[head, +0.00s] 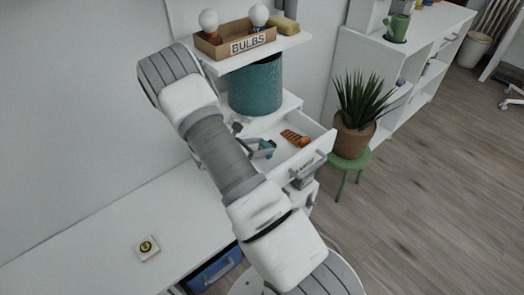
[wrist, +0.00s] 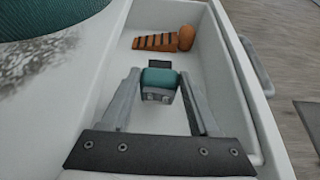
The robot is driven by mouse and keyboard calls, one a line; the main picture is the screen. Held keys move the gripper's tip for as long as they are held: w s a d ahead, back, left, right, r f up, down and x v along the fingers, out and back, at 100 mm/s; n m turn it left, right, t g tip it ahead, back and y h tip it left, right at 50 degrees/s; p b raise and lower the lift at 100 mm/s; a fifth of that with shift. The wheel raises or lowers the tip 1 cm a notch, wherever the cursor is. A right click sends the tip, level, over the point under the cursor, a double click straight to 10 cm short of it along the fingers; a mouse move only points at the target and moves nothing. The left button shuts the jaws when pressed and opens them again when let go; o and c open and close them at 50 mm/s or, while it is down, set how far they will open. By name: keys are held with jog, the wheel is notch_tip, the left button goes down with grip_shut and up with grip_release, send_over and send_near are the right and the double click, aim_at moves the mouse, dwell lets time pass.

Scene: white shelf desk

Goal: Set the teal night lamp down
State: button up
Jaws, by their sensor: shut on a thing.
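The teal night lamp (wrist: 160,77) is a small teal block with a grey lower face, between my fingertips in the wrist view. It also shows small in the head view (head: 267,147). My gripper (wrist: 160,85) is shut on it, with one finger on each side. It is over the inside of the open white drawer (wrist: 245,100), which also shows in the head view (head: 312,154). I cannot tell whether the lamp touches the drawer floor.
An orange ridged object (wrist: 160,42) lies at the drawer's far end. A large teal cylinder (head: 256,86) stands beside the drawer, under a shelf with a bulbs box (head: 235,42). A potted plant (head: 355,130) on a green stool stands right. Drawer floor around the lamp is clear.

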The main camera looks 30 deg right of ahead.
jog(key=shift+f, duration=0.85)
jog(key=shift+f, duration=0.1)
jog(key=o, duration=1.4)
